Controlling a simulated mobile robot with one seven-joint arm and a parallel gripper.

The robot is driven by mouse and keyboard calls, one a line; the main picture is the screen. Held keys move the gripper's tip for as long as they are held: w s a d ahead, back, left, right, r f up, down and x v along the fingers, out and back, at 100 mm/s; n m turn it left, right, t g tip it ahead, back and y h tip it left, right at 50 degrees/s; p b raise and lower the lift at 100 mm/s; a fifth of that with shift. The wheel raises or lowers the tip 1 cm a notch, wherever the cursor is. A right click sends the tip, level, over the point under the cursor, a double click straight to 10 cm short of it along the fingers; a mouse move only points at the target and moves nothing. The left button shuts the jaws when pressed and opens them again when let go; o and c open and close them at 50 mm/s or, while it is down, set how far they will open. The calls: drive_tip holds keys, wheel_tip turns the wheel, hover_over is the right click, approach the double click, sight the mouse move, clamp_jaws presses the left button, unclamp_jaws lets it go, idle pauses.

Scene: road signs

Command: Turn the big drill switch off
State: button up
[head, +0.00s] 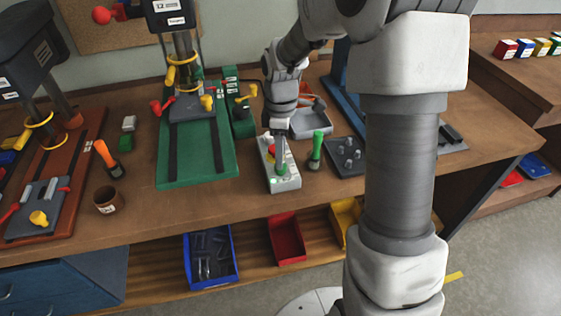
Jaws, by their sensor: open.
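A pale control box (288,185) lies on the bench near the middle of the head view, to the right of the big green-based drill press (197,150). Red and yellow parts show near its far end and green parts near its front. I cannot make out how its switch is set. My gripper (281,162) is open and points down over the box. A green upright part shows at its tip, and I cannot tell whether it touches the box. The gripper hides the middle of the box.
A green-handled tool (317,148) stands close on the right, beside a dark holder (346,156). Bins (286,238) sit below the bench.

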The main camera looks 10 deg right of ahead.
drive_tip(key=shift+s+f, duration=0.1)
drive_tip(key=shift+f, duration=1.5)
clamp_jaws()
